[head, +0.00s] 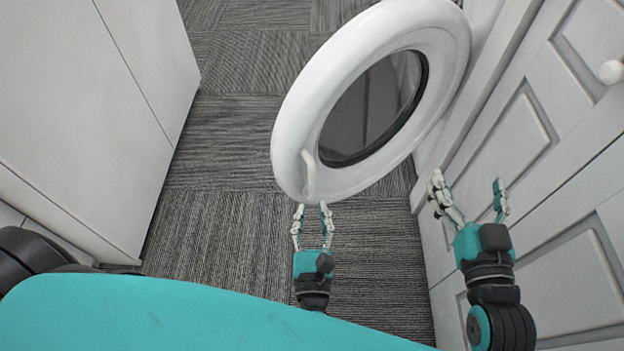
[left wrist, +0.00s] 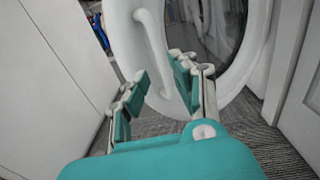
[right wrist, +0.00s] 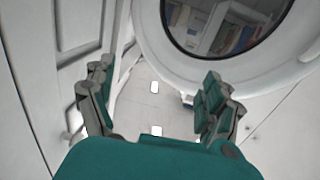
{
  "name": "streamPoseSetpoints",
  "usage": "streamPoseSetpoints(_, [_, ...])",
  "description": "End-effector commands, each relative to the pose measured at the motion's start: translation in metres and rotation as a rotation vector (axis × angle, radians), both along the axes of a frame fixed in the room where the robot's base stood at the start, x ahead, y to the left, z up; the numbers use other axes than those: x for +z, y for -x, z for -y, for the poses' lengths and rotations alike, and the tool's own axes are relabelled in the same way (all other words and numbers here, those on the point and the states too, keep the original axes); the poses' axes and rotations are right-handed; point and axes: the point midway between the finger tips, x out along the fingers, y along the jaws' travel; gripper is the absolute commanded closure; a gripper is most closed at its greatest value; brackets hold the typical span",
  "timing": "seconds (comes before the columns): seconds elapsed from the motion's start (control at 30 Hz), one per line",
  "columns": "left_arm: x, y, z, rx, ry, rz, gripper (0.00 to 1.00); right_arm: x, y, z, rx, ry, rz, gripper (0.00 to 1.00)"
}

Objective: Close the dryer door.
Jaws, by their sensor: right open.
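The dryer door (head: 293,128) is a thick white ring around a dark round window, and it stands swung open over the carpet. Its pale curved handle (head: 309,176) is on the rim's near lower edge; it also shows in the left wrist view (left wrist: 153,45). My left gripper (head: 311,207) is just below the handle, fingers apart on either side of its lower end; contact cannot be told. My right gripper (head: 468,182) is open and empty, right of the door beside the white panelled front. In the right wrist view the door (right wrist: 165,60) is ahead of its fingers.
A white panelled cabinet front (head: 535,190) with a round knob (head: 611,72) stands close along the right. A tall plain white unit (head: 90,110) stands at the left. Grey carpet (head: 225,150) lies clear between the left unit and the door.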

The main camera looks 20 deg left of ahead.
Motion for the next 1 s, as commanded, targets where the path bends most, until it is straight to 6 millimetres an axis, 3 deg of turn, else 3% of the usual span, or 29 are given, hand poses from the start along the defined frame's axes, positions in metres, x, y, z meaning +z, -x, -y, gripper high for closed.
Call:
streamPoseSetpoints(0.2, [0.000,-0.046,-0.015,0.002,0.002,0.004,0.73,0.023,-0.001,-0.004,0.008,-0.035,0.134,0.14])
streamPoseSetpoints(0.4, [-0.001,-0.074,-0.024,0.000,0.002,0.002,0.73,0.038,0.000,-0.006,0.014,-0.057,0.220,0.14])
streamPoseSetpoints(0.6, [0.000,-0.085,-0.028,-0.001,0.002,0.000,0.73,0.046,0.001,-0.006,0.015,-0.067,0.256,0.14])
streamPoseSetpoints(0.87, [0.000,-0.086,-0.028,-0.001,0.002,0.000,0.73,0.046,0.001,-0.006,0.015,-0.068,0.259,0.14])
streamPoseSetpoints(1.0, [0.000,-0.085,-0.028,-0.001,0.002,0.000,0.92,0.046,0.001,-0.006,0.015,-0.068,0.259,0.14])
